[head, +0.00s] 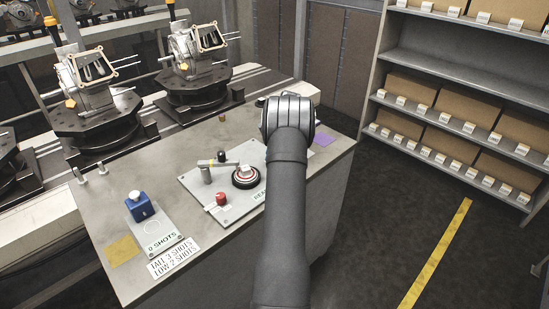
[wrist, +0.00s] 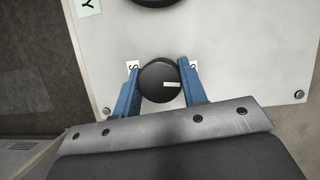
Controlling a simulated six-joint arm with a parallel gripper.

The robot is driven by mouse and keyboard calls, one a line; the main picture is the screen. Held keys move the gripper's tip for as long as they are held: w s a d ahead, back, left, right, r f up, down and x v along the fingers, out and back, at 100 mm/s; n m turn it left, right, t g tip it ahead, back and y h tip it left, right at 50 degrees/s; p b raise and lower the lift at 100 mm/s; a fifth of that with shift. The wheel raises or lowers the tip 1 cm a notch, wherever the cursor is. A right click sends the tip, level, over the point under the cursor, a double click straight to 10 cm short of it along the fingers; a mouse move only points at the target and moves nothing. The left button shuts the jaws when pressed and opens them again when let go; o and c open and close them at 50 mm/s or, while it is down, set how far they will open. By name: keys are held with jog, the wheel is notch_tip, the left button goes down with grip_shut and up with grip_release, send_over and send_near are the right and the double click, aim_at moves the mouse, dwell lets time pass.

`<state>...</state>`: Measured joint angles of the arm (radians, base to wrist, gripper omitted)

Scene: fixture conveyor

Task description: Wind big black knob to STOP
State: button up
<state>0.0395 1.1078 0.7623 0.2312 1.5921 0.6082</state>
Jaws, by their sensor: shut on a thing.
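A round black knob (wrist: 158,78) with a white pointer mark sits on a pale panel (wrist: 235,50) in the wrist view. My gripper (wrist: 160,67) is shut on it, one blue finger on each side. The pointer mark lies from near the knob's middle toward the right finger. A small white label shows beside each fingertip, the left one (wrist: 133,66) with an S; both are partly covered, so their words cannot be read. In the head view my arm hides the held knob and the gripper.
On the panel in the head view stand a lever (head: 206,174), a black dial with a red and white top (head: 245,177), and a red button (head: 222,199). A blue device (head: 140,207) stands at the counter's left. Fixtures on turntables (head: 97,125) line the back.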

dwell(0.3)
jog(key=o, duration=1)
jog(key=shift+c, duration=0.2)
jog(key=v, duration=1.2)
jog(key=x, duration=1.2)
